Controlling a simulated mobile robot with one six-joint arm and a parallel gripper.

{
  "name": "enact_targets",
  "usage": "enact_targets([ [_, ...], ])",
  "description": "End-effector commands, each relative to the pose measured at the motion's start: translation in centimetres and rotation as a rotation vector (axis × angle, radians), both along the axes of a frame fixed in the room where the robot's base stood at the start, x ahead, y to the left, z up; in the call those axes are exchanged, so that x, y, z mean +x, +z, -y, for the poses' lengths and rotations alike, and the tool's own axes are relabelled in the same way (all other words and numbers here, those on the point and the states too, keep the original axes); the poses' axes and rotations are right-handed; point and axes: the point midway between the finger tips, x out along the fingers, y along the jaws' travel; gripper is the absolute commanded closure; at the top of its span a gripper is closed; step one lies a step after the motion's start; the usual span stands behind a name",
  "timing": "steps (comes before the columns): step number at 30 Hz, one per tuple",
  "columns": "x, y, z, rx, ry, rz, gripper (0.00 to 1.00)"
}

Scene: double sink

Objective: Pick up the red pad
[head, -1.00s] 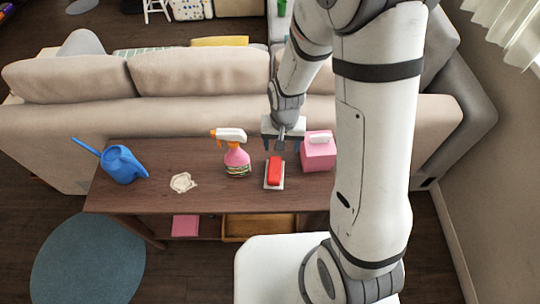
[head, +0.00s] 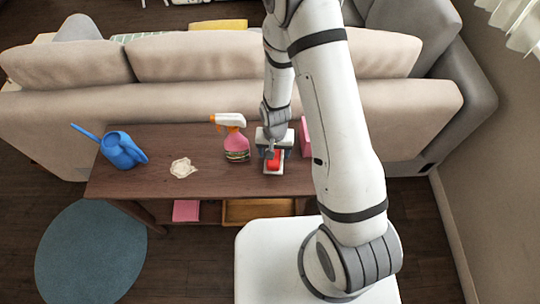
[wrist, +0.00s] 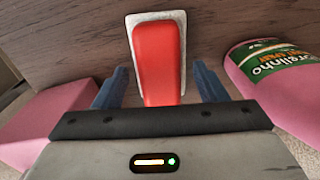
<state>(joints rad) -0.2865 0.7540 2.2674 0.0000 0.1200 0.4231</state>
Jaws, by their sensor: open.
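The red pad (head: 275,164) lies on a white base on the dark wooden table, between a spray bottle and a pink box. The red pad also shows in the wrist view (wrist: 158,55), running up the middle with the white base edge around its far end. My gripper (wrist: 160,68) is open, its two blue fingers on either side of the near part of the pad, with gaps on both sides. In the head view my gripper (head: 274,153) is over the back end of the pad and hides part of it. I cannot tell its exact height.
The pink spray bottle (head: 236,148) stands close left of the pad. The pink box (head: 305,140) is close right, partly hidden by my arm. A crumpled cloth (head: 183,168) and blue watering can (head: 121,151) are farther left. The sofa (head: 190,105) stands behind the table.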

Motion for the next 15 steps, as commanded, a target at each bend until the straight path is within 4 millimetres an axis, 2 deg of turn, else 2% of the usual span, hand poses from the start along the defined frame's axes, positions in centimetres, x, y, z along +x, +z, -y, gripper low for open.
enact_targets([
  [4, -0.05, -1.00, 0.02, -0.001, 0.000, -0.001, 0.35],
  [11, -0.02, -1.10, 0.03, 0.000, 0.000, 0.000, 0.35],
  [15, -0.03, -1.09, 0.05, 0.000, -0.001, 0.000, 0.44],
])
